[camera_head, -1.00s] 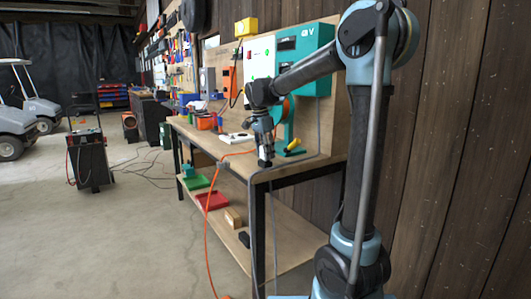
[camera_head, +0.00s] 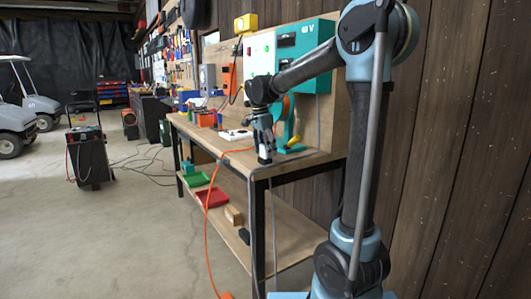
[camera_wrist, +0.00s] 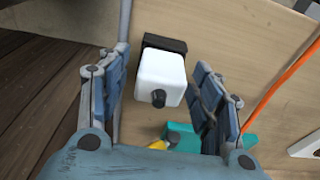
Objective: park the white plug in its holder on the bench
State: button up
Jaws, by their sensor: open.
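The white plug (camera_wrist: 160,75) is a white block with a dark round stub facing the wrist camera. It sits at a black holder (camera_wrist: 165,42) on the wooden bench (camera_wrist: 235,30); how deep it is seated cannot be told. My gripper (camera_wrist: 161,62) is open, with one finger on each side of the plug and gaps visible between. In the head view my gripper (camera_head: 264,138) points down over the plug (camera_head: 265,152) near the bench's front corner. The black holder (camera_head: 264,162) shows just below the plug.
An orange cable (camera_head: 208,215) hangs over the bench front, and a grey cable runs down beside the leg. A teal charger box (camera_head: 303,45) and a teal stand with a yellow part (camera_head: 294,142) are behind my gripper. Trays (camera_head: 212,197) lie on the lower shelf.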

aim_at(262, 145)
jog(key=r, duration=0.3)
jog(key=a+r, duration=0.1)
jog(key=r, duration=0.3)
jog(key=s+r, duration=0.1)
jog(key=r, duration=0.3)
jog(key=shift+a+r, duration=0.1)
jog(key=shift+a, duration=0.1)
jog(key=s+d+f+n+y, duration=0.1)
jog(key=s+d+f+n, duration=0.2)
jog(key=s+d+f, duration=0.35)
jog(key=s+d+f+n, duration=0.3)
jog(key=s+d+f, duration=0.1)
jog(key=s+d, duration=0.55)
jog(key=s+d+f+n, duration=0.2)
jog(key=s+d+f, duration=0.1)
jog(key=s+f, duration=0.4)
jog(key=s+d+f+n+t, duration=0.1)
jog(key=s+d+f+n, duration=0.2)
jog(key=s+f, duration=0.5)
notch_tip(262, 145, down, 4)
jog(key=shift+d+f+y, duration=0.1)
jog(key=shift+d+y, duration=0.2)
jog(key=shift+d, duration=0.15)
